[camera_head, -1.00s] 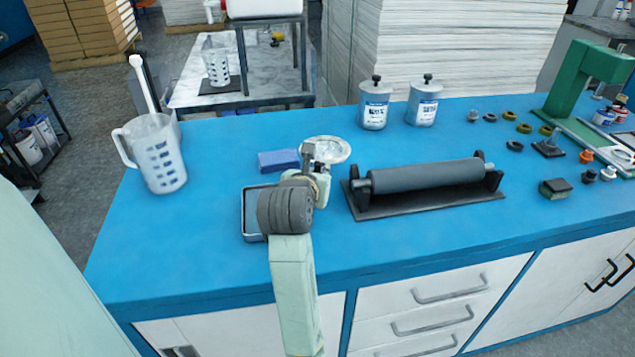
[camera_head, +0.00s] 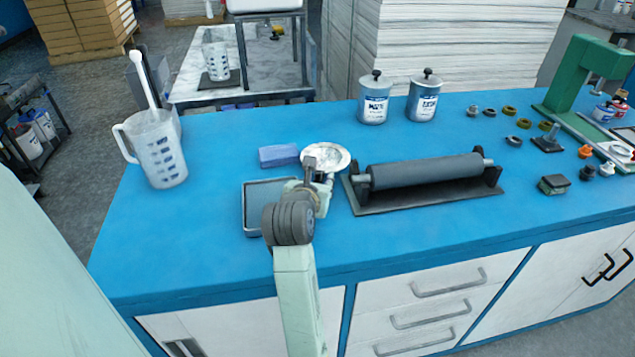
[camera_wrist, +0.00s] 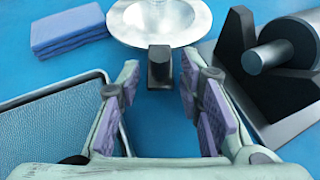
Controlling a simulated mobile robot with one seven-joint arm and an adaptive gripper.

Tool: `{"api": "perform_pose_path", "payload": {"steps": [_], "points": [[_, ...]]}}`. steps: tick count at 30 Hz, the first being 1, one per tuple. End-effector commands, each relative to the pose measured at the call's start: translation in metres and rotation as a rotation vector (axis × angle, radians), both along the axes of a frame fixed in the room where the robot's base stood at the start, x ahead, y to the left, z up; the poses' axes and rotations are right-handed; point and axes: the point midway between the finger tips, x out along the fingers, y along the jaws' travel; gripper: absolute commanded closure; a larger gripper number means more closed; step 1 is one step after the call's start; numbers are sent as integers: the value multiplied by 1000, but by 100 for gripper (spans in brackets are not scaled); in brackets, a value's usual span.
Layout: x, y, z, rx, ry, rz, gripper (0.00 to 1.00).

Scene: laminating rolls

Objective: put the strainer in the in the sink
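The strainer appears to be the round, shallow silver dish (camera_head: 325,156) on the blue bench, beyond my gripper (camera_head: 318,184). In the wrist view the dish (camera_wrist: 188,24) is at the top centre. Its short black handle (camera_wrist: 159,66) points toward me. My gripper (camera_wrist: 160,88) is open, with its purple-padded fingers apart on either side of the handle's line. The handle end lies around the fingertips, with a gap on both sides. No basin-like sink is clearly recognisable; a shallow rectangular tray (camera_head: 256,190) with a metal rim lies left of my gripper.
A folded blue cloth (camera_head: 279,156) lies left of the dish. A grey roller on a dark stand (camera_head: 428,172) is close on the right. A measuring jug (camera_head: 158,150) stands at left and two cans (camera_head: 373,100) at the back. The bench's front left is clear.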

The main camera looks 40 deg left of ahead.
Motion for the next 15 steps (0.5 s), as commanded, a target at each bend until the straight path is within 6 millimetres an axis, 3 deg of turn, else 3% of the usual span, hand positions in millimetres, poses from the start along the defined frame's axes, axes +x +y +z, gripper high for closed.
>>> {"api": "perform_pose_path", "payload": {"steps": [11,15], "points": [[0,0,4,2,-1,0,63],[-13,-6,9,3,-3,1,63]]}}
